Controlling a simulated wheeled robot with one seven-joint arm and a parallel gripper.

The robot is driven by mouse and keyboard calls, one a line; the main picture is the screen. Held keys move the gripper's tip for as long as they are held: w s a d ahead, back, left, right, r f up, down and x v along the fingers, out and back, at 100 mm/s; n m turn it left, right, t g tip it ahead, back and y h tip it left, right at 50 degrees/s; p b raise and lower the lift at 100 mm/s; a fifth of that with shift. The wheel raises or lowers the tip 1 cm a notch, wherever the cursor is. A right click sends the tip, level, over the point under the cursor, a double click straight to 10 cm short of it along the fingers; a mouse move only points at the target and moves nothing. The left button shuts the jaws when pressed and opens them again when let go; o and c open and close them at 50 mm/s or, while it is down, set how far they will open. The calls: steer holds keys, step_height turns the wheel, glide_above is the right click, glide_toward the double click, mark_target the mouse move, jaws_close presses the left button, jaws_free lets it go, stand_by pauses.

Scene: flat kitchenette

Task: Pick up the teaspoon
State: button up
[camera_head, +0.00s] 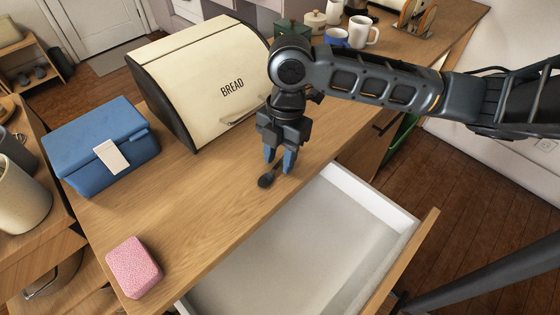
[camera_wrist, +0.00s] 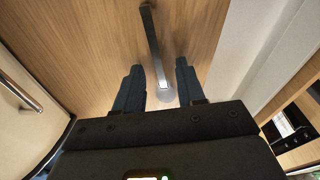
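The teaspoon (camera_head: 265,181) is a small dark spoon lying on the wooden counter, near its front edge above the open drawer. In the head view its dark oval end points to the lower left, and its other end runs in by my fingers. In the wrist view the teaspoon (camera_wrist: 153,45) runs from the top down to a pale rounded end between my fingers. My gripper (camera_head: 279,160) points down over the spoon, with its blue fingertips close to the counter. In the wrist view my gripper (camera_wrist: 159,68) is open, with a gap on each side of the spoon.
A cream bread box (camera_head: 205,75) stands close behind my gripper. An open, empty white drawer (camera_head: 300,255) juts out below the counter. A blue box (camera_head: 95,150) and a pink block (camera_head: 133,267) are at left. Mugs (camera_head: 363,32) stand at the back.

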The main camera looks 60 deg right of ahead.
jaws_close()
steer(key=shift+r, duration=0.15)
stand_by(0.4)
